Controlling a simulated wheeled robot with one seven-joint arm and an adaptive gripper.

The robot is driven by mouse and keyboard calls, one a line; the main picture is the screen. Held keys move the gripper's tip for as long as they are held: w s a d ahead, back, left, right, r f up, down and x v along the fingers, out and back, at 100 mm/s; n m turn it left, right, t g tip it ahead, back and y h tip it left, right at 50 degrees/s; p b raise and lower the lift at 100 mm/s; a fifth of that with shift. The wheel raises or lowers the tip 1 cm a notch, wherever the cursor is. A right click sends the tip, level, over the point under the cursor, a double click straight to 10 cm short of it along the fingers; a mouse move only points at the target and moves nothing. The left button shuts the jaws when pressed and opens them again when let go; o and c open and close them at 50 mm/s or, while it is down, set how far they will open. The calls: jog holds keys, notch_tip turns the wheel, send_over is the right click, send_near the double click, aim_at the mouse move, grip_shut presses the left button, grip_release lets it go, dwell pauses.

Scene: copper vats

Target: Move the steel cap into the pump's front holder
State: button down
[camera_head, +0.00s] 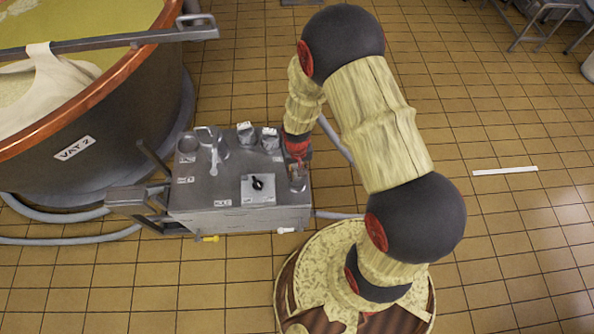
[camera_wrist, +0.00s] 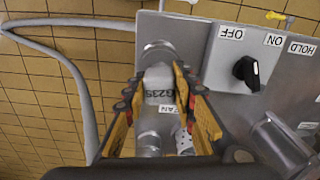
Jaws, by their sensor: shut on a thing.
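My gripper (camera_wrist: 160,76) is shut on the steel cap (camera_wrist: 160,88), a pale grey piece with dark lettering between the two fingers. The front holder (camera_wrist: 157,52), a round steel socket, shows just past the fingertips, near the pump top's edge. In the head view my gripper (camera_head: 298,157) is at the right side of the pump (camera_head: 235,200), just behind the front holder (camera_head: 298,183). The cap's lower end is hidden, and I cannot tell whether it touches the holder.
A black knob (camera_wrist: 246,70) on a pale plate marked OFF and ON stands beside the holder. A steel pipe fitting (camera_head: 214,160) and other steel fittings (camera_head: 270,138) stand farther back. The copper vat (camera_head: 110,95) is at the left. Open floor lies to the right.

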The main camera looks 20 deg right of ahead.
jog(key=shift+f, duration=0.55)
dwell(0.4)
jog(key=c, duration=1.4)
grip_release()
notch_tip(320, 180, up, 12)
